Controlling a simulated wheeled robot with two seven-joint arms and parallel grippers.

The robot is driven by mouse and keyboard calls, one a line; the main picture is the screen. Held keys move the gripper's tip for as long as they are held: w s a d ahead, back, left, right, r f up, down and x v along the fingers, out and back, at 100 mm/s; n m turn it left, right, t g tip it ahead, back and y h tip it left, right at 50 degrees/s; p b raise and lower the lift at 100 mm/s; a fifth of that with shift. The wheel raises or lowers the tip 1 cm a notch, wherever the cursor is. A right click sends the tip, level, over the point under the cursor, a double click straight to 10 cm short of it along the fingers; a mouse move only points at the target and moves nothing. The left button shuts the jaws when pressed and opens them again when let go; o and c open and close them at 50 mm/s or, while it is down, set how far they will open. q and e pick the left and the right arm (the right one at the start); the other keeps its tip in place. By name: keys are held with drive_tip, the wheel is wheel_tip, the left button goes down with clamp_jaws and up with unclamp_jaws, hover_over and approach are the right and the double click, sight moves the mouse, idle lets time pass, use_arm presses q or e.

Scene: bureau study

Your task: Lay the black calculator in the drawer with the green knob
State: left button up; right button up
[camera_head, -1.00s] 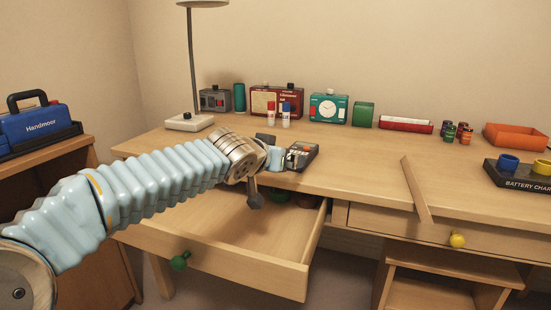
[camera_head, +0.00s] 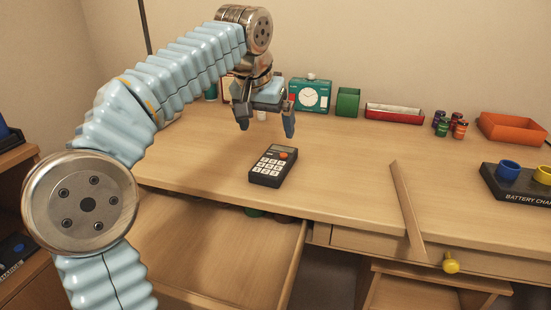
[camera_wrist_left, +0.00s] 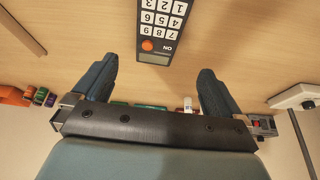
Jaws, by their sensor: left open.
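The black calculator (camera_head: 273,166) lies face up on the desktop near its front edge, above the open drawer. It also shows in the left wrist view (camera_wrist_left: 163,28), between and beyond the fingers. My left gripper (camera_head: 266,126) is open and empty, held above the desk behind the calculator, not touching it. Its two fingers also show in the left wrist view (camera_wrist_left: 155,85). The drawer (camera_head: 205,250) below is pulled open, with a few dark round items at its back right. Its green knob is hidden now. My right gripper is not in view.
A wooden strip (camera_head: 407,210) lies on the desk to the right, its end over the front edge. A closed drawer with a yellow knob (camera_head: 450,263) is below it. A battery charger (camera_head: 515,186), an orange tray (camera_head: 512,128) and a clock box (camera_head: 311,94) stand farther back.

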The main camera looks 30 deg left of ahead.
use_arm(q)
hover_over(274, 160)
drive_tip(key=s, duration=0.2)
drive_tip(key=f, duration=0.3)
drive_tip(key=f+b, duration=0.1)
drive_tip(key=f, duration=0.1)
drive_tip(key=shift+w+a+f, duration=0.15)
drive_tip(key=shift+w+f, duration=0.1)
drive_tip(key=x, duration=0.3)
drive_tip(key=b+x, duration=0.1)
drive_tip(key=shift+s+d+f, duration=0.2)
drive_tip(key=shift+d+f, duration=0.1)
drive_tip(key=shift+f, duration=0.05)
drive_tip(key=shift+w+f, duration=0.2)
drive_tip(key=shift+f, duration=0.2)
drive_tip(key=shift+r, duration=0.1)
drive_tip(key=c, duration=1.1)
